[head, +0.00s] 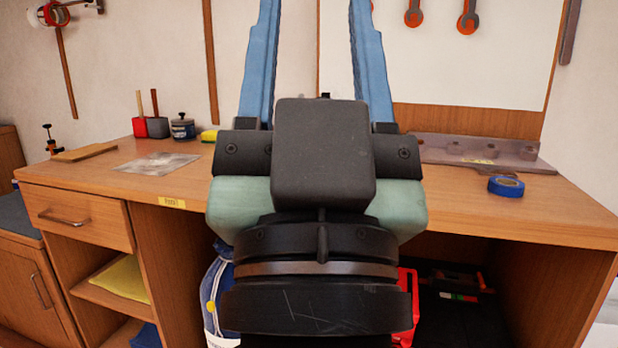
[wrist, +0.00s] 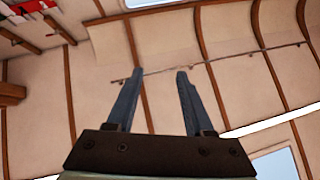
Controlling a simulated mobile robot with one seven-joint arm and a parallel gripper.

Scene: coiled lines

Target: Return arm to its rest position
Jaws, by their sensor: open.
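My gripper (head: 312,62) fills the middle of the head view, with its two blue fingers pointing up and spread apart. It also shows in the wrist view (wrist: 159,72), where the fingers stand apart with nothing between them. It is open and empty. In the head view the gripper and wrist stand in front of the wooden workbench (head: 540,214) and hide the middle of it. The wrist view looks up at the cream wall and ceiling with wooden ribs.
A blue tape roll (head: 506,186) lies on the bench at right, near a grey metal rail (head: 485,152). At left are a clear sheet (head: 157,163), a wooden board (head: 85,153), a dark jar (head: 183,127) and red and grey blocks. A drawer (head: 78,217) is shut.

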